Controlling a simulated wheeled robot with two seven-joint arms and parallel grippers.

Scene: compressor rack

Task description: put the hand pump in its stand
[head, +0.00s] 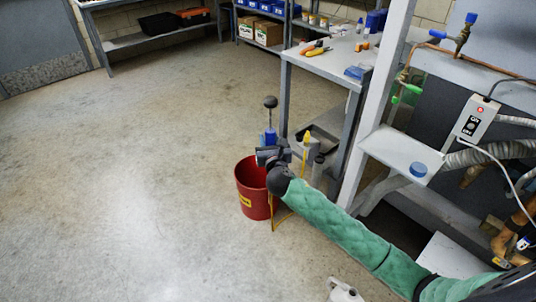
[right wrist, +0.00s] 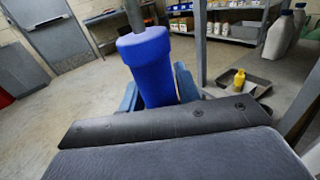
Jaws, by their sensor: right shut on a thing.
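The hand pump has a blue body, a thin rod and a dark round knob on top. In the head view, its blue part (head: 270,136) stands upright just above my right gripper (head: 272,156). In the right wrist view, the blue body (right wrist: 150,65) fills the space between the fingers of my right gripper (right wrist: 157,90), which is shut on it. The pump's lower end is hidden by my gripper. A thin yellow frame (head: 274,222) shows below my gripper, beside the red bucket; I cannot tell whether it is the stand. My left gripper is not in view.
A red bucket (head: 250,188) stands on the floor just left of and behind my gripper. A grey workbench (head: 330,62) with tools stands behind to the right. A white post (head: 376,100) and pipework are close on the right. The floor on the left is clear.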

